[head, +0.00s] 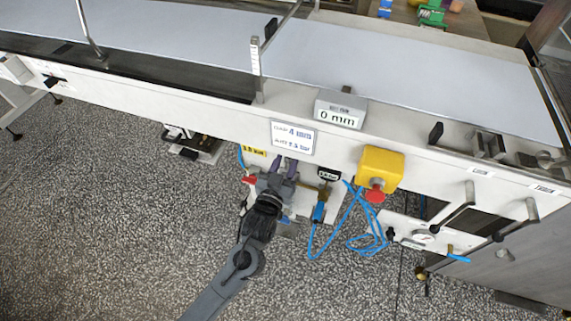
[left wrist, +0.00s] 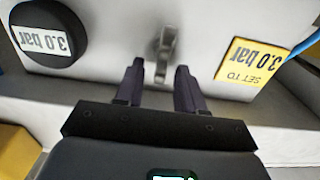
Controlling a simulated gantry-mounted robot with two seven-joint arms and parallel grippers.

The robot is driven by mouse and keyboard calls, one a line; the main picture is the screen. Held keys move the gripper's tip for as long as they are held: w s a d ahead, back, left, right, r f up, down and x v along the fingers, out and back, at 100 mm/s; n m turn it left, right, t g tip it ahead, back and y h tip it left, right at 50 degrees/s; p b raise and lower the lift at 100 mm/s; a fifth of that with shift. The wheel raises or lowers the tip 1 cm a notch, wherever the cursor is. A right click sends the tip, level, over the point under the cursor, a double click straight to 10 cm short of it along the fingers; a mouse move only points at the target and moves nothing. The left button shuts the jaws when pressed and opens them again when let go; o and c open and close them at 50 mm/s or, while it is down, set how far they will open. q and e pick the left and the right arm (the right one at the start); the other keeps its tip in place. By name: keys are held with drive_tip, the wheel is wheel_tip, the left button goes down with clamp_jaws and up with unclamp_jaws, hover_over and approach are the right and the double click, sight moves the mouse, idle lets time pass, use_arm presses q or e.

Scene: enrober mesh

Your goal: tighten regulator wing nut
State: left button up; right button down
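My left gripper (head: 285,163) is at the front panel below the conveyor in the head view. In the left wrist view its two dark fingers (left wrist: 160,68) are apart, with nothing between them. A grey metal wing nut (left wrist: 164,42) stands on the pale panel just beyond the fingertips, roughly in line with the gap. In the head view the gripper hides it. A black round display reading 3.0 bar (left wrist: 47,35) also shows in the head view (head: 328,174). A yellow label, SET TO 3.0 bar (left wrist: 252,62), is on the other side. My right gripper is not in view.
A yellow box (head: 381,163) with a red button sticks out right of the gripper. Loose blue tubing (head: 350,235) hangs below it. A grey 0 mm display (head: 340,110) and a white card (head: 293,138) are above. Metal levers (head: 455,212) stand at right.

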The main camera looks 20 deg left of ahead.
use_arm(q)
clamp_jaws()
